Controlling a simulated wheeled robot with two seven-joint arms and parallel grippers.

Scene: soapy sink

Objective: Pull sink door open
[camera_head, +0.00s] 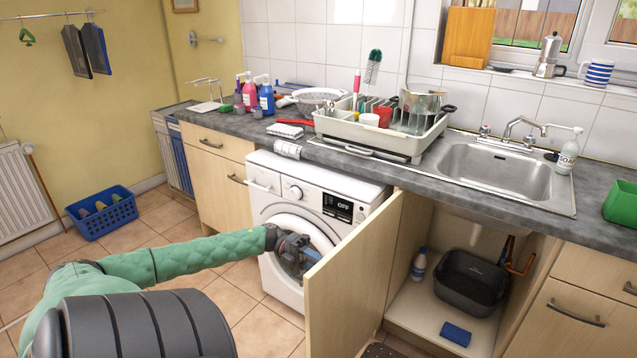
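The sink door (350,270) is a light wood cabinet door under the sink. It stands swung out well away from the cabinet, its hinge side at the left of the opening. My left gripper (308,250) is at the left side of the door, near its upper outer edge and in front of the washing machine. Its fingers partly overlap the door edge in the picture. I cannot tell whether they touch the door or are open or shut. The door handle is hidden from view. My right gripper is not in view.
The open cabinet (425,318) holds a dark basin (468,284), a bottle (418,266) and a blue sponge (455,334). The washing machine (276,182) stands left of the door. A blue basket (103,214) sits on the floor. The counter with the sink (492,172) runs above.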

